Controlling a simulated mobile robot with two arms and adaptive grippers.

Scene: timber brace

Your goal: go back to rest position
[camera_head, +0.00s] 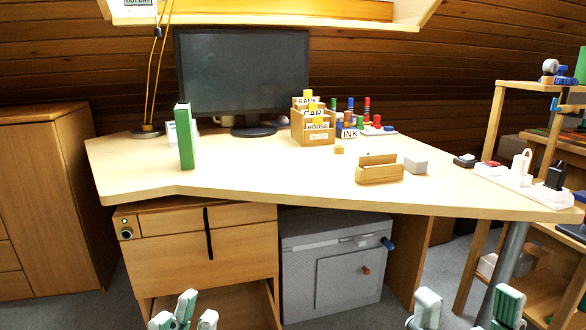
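My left gripper (196,312) is at the bottom edge, in front of the desk's drawer cabinet. Its green and grey fingertips stand a little apart with nothing between them. My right gripper (467,305) is at the bottom right, with its fingers wide apart and empty. Both grippers are low in the view, in front of the desk and touching nothing that I can see. The lower parts of both are cut off by the frame.
The wooden desk (260,178) carries a green upright box (186,138), a monitor (243,72), a labelled organizer (318,136) and a small wooden holder (379,174). Below are an open bottom drawer (238,308) and a grey cabinet (335,265). A wooden shelf (541,88) stands right.

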